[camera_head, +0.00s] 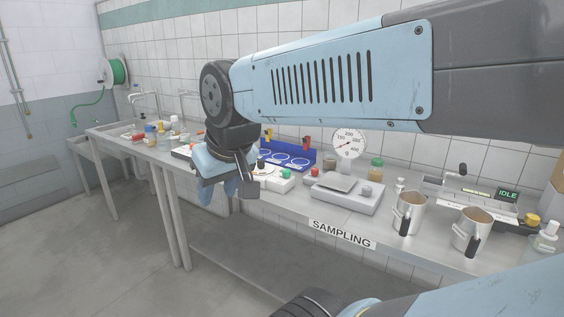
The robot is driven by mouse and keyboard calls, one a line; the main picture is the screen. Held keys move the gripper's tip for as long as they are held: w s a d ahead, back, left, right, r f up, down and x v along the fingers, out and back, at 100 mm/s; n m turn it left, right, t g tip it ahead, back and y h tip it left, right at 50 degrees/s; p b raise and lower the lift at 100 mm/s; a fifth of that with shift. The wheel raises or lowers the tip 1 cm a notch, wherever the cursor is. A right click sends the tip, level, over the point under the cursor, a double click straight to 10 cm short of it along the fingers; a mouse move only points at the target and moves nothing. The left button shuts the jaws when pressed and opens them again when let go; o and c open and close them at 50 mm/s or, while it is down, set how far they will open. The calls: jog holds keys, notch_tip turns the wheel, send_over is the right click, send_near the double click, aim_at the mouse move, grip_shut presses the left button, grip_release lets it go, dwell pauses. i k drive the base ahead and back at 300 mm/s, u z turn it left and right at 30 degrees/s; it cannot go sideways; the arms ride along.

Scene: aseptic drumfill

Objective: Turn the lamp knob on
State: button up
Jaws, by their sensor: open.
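I cannot tell for sure which part is the lamp knob. A small white box (271,181) with a green knob-like top (286,174) stands near the front edge of the steel bench (373,240). My gripper (231,188) hangs at the end of my arm, left of this box and in front of the bench edge. It points down, is open, and nothing shows between its fingers. It hides part of the bench behind it, and its exact distance from the box is unclear.
A dial scale (349,144), a blue rack (287,157) and two steel jugs (409,212) (472,231) stand on the bench. A device reading IDLE (507,194) is at the right. Small items crowd the far left bench. The floor (110,250) at left is clear.

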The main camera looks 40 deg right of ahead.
aim_at(287, 173)
jog(key=z, duration=0.2)
jog(key=i, duration=0.7)
jog(key=z, duration=0.45)
jog(key=k, duration=0.9)
jog(key=z, duration=0.2)
jog(key=i, duration=0.9)
jog(key=u, duration=0.1)
